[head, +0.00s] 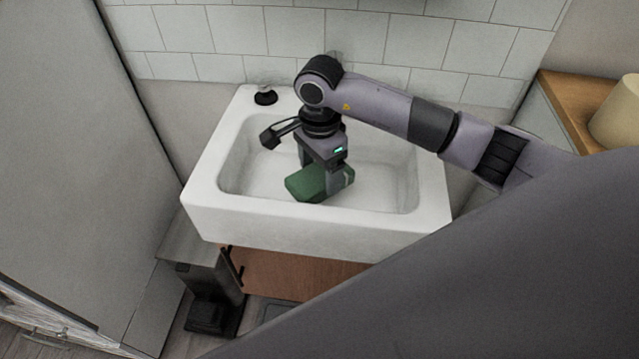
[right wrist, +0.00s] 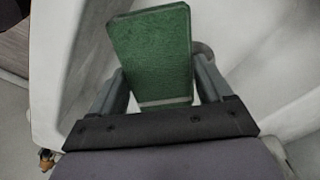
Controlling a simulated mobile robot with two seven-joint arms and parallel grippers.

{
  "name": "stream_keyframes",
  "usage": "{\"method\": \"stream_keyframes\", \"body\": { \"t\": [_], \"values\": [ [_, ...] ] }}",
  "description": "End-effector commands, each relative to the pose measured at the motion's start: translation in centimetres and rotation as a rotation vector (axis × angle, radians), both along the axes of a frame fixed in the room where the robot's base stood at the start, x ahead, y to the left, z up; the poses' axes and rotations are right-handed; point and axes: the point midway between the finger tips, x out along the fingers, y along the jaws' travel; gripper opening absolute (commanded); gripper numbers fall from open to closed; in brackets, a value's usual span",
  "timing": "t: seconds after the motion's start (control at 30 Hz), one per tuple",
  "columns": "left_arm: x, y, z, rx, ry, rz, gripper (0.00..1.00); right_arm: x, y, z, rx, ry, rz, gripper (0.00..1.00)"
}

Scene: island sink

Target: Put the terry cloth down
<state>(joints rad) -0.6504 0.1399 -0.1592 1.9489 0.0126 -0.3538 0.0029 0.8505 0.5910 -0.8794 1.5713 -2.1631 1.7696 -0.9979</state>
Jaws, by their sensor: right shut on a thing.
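The terry cloth (head: 306,184) is a green, folded, block-like piece. My right gripper (head: 325,180) is shut on it and points down over the white sink basin (head: 225,215). In the right wrist view the cloth (right wrist: 152,55) stands between the two fingers of my right gripper (right wrist: 160,95), with a pale stripe near its lower edge. The cloth is over the basin; I cannot tell whether it touches the basin floor. My left gripper is not in view.
A black-topped drain or tap part (head: 265,96) sits on the sink's back left rim. White tiles (head: 290,35) rise behind. A wooden counter (head: 570,105) with a beige cylinder (head: 617,112) stands at right. A dark bin (head: 212,300) is below left. The basin's right side is free.

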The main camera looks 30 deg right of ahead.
Motion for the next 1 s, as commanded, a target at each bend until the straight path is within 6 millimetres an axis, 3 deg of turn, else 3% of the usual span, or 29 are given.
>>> {"method": "stream_keyframes", "body": {
  "t": [0.23,0.43,0.83,0.87,0.9,1.0],
  "values": [
    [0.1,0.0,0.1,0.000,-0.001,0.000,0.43,0.0,0.0,-1.9,0.001,0.001,0.001,0.55],
    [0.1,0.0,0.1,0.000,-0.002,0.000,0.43,0.0,0.1,-4.8,0.002,0.002,0.001,0.55],
    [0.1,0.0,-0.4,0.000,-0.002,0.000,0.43,0.1,0.0,-5.6,0.001,-0.002,0.001,0.55],
    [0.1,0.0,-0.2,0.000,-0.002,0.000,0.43,0.0,0.0,-5.4,0.001,-0.002,0.001,0.89],
    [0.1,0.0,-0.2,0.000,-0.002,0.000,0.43,0.0,0.0,-5.3,0.001,-0.002,0.001,1.00],
    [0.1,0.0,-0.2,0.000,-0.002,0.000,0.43,0.0,0.0,-5.3,0.001,-0.002,0.001,1.00]
  ]
}}
